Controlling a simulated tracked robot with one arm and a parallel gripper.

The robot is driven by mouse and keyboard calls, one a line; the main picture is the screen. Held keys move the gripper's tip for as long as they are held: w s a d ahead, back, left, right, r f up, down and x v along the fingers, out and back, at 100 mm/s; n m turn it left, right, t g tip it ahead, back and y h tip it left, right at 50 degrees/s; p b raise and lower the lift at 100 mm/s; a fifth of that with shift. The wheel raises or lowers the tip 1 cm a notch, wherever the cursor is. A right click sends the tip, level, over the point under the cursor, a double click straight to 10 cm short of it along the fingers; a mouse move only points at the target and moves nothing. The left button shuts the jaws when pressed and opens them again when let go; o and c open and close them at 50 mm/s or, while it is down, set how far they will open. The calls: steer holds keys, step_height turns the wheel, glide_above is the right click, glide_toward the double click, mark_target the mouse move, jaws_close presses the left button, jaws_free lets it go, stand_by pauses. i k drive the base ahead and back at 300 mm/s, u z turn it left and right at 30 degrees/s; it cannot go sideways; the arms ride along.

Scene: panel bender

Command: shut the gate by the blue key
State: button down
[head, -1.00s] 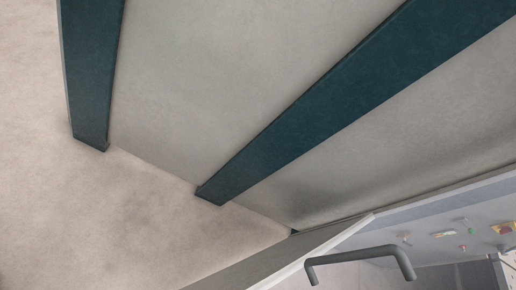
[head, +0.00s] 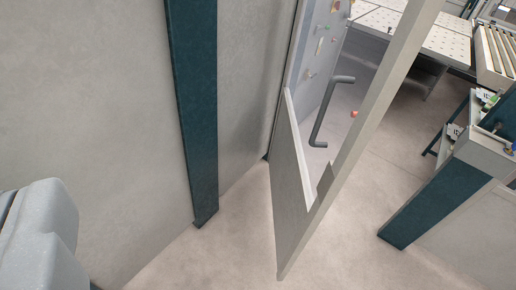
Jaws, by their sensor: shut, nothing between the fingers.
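The gate (head: 300,205) is a pale framed leaf with a see-through upper part. It stands open at an angle, with its near end jutting toward me over the floor. A dark bent handle (head: 320,120) shows on it. A teal post (head: 410,215) with a pale box (head: 480,158) on top stands to the right, apart from the gate. A small dark fitting with a bluish bit is on the box, too small to tell whether it is the blue key. My gripper's fingers are not in view.
A grey wall (head: 90,110) with a teal upright (head: 195,120) fills the left. Bare floor (head: 350,240) lies between the gate and the right post. Behind are a perforated table (head: 400,25) and a roller rack (head: 500,50).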

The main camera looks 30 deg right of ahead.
mark_target(297, 216)
steer(key=z, duration=0.05)
steer(key=i, duration=1.05)
steer(key=z, duration=0.45)
